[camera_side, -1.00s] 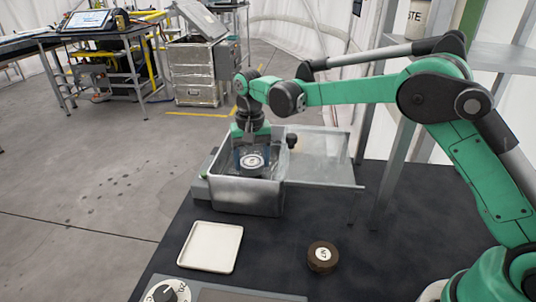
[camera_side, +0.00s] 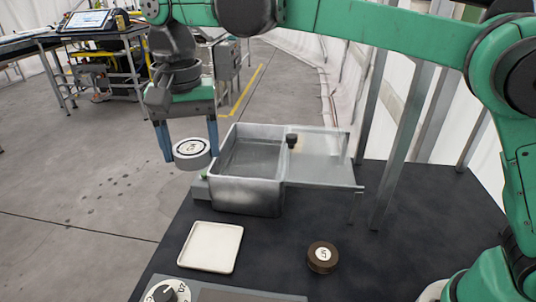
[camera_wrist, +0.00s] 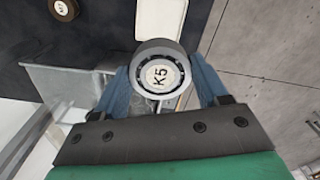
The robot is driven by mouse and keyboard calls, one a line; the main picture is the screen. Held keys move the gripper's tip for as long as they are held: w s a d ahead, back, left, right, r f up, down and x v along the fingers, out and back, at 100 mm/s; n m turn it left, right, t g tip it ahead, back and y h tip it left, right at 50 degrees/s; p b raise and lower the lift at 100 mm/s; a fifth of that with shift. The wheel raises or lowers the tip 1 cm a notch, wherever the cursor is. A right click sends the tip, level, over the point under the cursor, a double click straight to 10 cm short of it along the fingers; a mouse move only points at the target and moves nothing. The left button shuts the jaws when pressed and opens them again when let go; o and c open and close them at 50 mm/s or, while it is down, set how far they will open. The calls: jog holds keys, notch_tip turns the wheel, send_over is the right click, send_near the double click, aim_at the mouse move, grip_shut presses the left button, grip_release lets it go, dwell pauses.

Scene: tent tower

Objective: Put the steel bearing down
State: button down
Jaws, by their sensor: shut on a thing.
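My gripper (camera_side: 189,152) is shut on the steel bearing (camera_side: 192,147), a thick grey ring with a pale labelled centre. It is held in the air at the left of the metal tank, above the tank's rim. In the wrist view the bearing (camera_wrist: 160,72) sits between the two blue fingers and its label reads K5. An empty white tray (camera_side: 210,247) lies on the dark table in front of the tank; part of a white surface shows behind the bearing in the wrist view.
The open metal tank (camera_side: 245,198) stands at the table's far left, with a flat metal lid (camera_side: 325,160) and black knob beside it. A brown round piece (camera_side: 323,257) lies right of the tray. A dial (camera_side: 165,293) is at the front edge. Table between tray and brown piece is clear.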

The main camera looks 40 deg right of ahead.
aim_at(212, 246)
notch_tip(212, 246, down, 19)
jog(key=shift+f, duration=0.15)
dwell(0.4)
jog(key=shift+c, duration=0.2)
grip_release()
jog(key=shift+f, duration=0.1)
notch_tip(212, 246, up, 12)
jog(key=s+d+r+n+t, duration=0.1)
jog(key=s+d+r+t, duration=0.1)
jog(key=d, duration=0.4)
jog(key=s+d+r+n+t, duration=0.1)
jog(key=s+d+r, duration=0.1)
jog(key=d, duration=0.4)
jog(key=s+d+f+n+t, duration=0.3)
jog(key=s+d, duration=0.3)
jog(key=d, duration=0.2)
jog(key=shift+s+t, duration=0.15)
jog(key=shift+t, duration=0.45)
